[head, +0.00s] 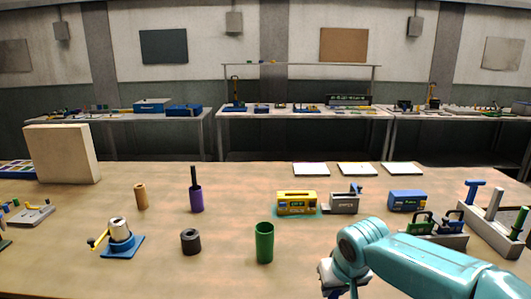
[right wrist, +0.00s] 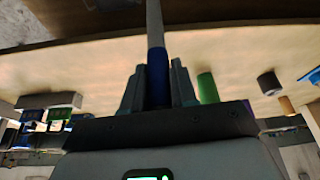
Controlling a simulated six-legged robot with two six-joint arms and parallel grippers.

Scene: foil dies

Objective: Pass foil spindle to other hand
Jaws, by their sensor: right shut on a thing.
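My right gripper (head: 342,283) is at the bottom edge of the head view, right of the green cup, with its fingertips mostly cut off by the frame. In the right wrist view, the right gripper (right wrist: 158,78) is shut on a spindle (right wrist: 157,80) with a blue lower part and a pale grey shaft that runs to the top edge. I take this to be the foil spindle; it cannot be made out in the head view. My left gripper is in neither view.
A green cup (head: 264,243), a dark ring (head: 191,242) and a purple cup (head: 196,199) with a dark rod stand on the table. A blue-based fixture (head: 122,240) is left. A yellow box (head: 296,203) and racks (head: 437,238) are right. The front centre has free room.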

